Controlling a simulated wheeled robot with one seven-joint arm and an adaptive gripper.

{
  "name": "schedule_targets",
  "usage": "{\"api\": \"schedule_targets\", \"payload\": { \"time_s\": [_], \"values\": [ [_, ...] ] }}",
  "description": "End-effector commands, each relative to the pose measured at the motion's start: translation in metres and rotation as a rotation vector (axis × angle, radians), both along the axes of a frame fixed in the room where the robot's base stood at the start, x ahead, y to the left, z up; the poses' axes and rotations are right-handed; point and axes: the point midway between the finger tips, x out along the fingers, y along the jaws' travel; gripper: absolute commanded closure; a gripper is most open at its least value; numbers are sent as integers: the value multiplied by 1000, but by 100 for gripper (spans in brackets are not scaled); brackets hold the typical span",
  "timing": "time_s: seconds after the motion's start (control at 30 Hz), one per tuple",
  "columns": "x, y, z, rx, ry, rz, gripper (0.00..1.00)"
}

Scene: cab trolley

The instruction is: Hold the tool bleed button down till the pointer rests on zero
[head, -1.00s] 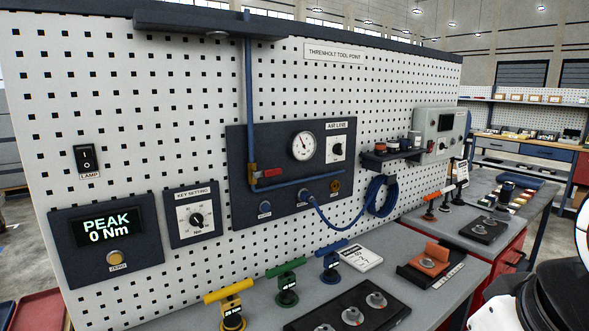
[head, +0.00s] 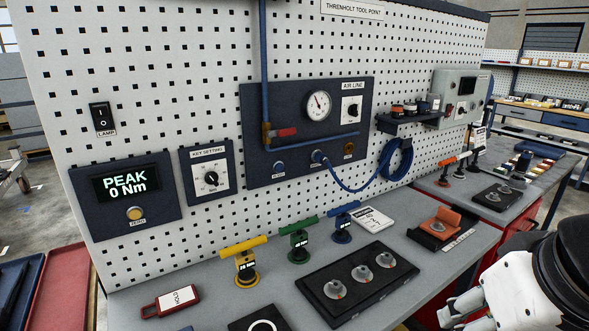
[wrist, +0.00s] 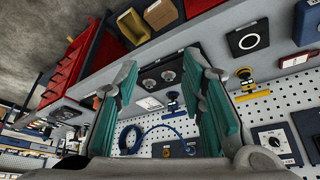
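The air line panel (head: 300,112) is a dark plate on the pegboard. Its round white gauge (head: 318,105) has a pointer aimed up and slightly left; its figures are too small to read. Below are a blue button (head: 279,167), a hose port (head: 317,157) and a brown-amber round button (head: 349,148); their labels are unreadable, so I cannot tell which is the tool bleed. The amber button also shows in the wrist view (wrist: 166,152). My gripper (wrist: 162,62) has two teal fingers spread apart, empty, well away from the panel. My arm shows at lower right in the head view.
A blue hose (head: 397,160) hangs coiled right of the panel. A red-handled valve (head: 283,132) is on the pipe. Yellow, green and blue T-handled keys (head: 245,262) stand on the bench before the board. A dark socket tray (head: 358,283) lies in front.

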Motion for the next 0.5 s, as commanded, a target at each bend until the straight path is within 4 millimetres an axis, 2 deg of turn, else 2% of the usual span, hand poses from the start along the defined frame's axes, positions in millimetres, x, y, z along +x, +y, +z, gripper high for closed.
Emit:
{"api": "schedule_targets", "payload": {
  "time_s": [0.1,0.2,0.27,0.5],
  "values": [
    [0,0,0,0,0,0,66],
    [0,0,0,0,0,0,88],
    [0,0,0,0,0,0,100],
    [0,0,0,0,0,0,100]
  ]
}}
